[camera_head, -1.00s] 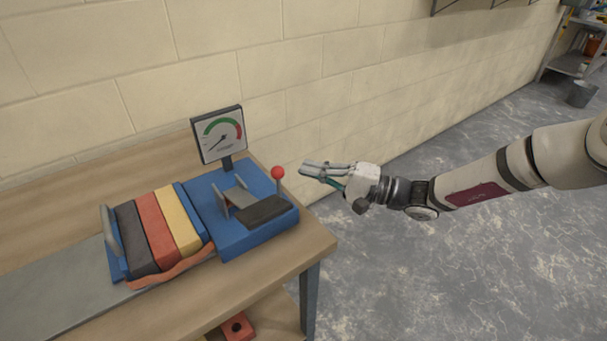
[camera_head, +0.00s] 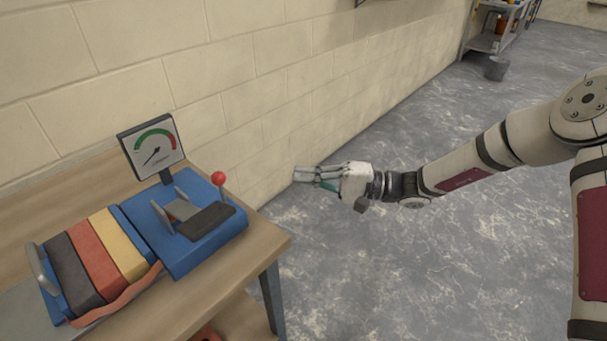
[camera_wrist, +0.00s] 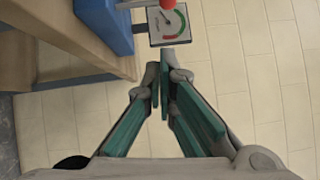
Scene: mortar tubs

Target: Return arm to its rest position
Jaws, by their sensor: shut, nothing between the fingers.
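My gripper (camera_head: 305,175) is shut and empty, held in the air to the right of the wooden table (camera_head: 262,252). My arm reaches in from the right side of the head view. In the wrist view my gripper's green-padded fingers (camera_wrist: 160,82) are close together with nothing between them. The blue device (camera_head: 195,255) on the table carries a red-knobbed lever (camera_head: 218,179) and a dial gauge (camera_head: 154,149). The gripper is clear of all of them. The gauge also shows beyond the fingertips in the wrist view (camera_wrist: 169,24).
A block wall (camera_head: 250,90) runs behind. The grey floor (camera_head: 400,270) right of the table is open. A shelf (camera_head: 488,40) and a bucket (camera_head: 496,68) stand far back.

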